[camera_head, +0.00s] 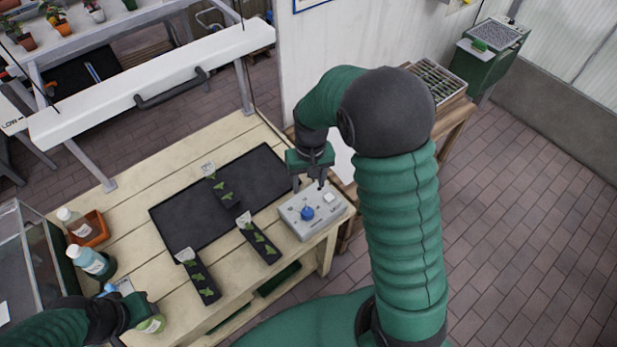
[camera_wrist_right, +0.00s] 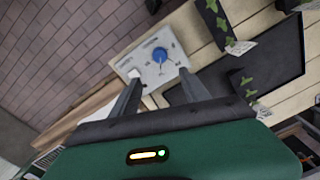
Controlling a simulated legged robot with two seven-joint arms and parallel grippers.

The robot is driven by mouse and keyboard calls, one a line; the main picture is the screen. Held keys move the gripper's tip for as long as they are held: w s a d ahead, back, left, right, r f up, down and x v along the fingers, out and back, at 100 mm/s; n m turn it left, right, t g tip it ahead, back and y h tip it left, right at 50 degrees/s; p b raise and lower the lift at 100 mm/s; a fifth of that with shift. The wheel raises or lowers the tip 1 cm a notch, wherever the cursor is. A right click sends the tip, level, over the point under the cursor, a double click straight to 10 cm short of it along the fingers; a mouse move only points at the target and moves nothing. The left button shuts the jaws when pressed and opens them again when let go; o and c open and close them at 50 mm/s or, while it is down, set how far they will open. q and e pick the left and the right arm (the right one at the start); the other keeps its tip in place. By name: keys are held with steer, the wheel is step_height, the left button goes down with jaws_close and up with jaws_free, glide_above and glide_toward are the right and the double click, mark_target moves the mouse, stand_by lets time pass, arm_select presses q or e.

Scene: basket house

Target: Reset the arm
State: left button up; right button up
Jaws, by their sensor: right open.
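My right gripper (camera_head: 309,181) is open and empty, just above the far edge of a grey control box on the wooden table. The grey control box (camera_head: 296,222) has a blue knob (camera_head: 307,213) and a white button (camera_head: 328,198). In the right wrist view the two fingers (camera_wrist_right: 158,100) are spread apart, with the blue knob (camera_wrist_right: 159,55) beyond them and apart from them. My left gripper (camera_head: 135,312) is at the lower left, near the table's front left edge by some bottles; its fingers are not clear.
A black mat (camera_head: 185,218) and several dark plant strips (camera_head: 259,238) lie on the wooden table (camera_head: 150,170). Bottles (camera_head: 92,262) and an orange tray (camera_head: 98,232) stand at the left. A white panel with a handle (camera_head: 150,85) is behind. Brick floor is clear at right.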

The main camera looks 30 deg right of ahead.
steer(key=shift+r, duration=1.05)
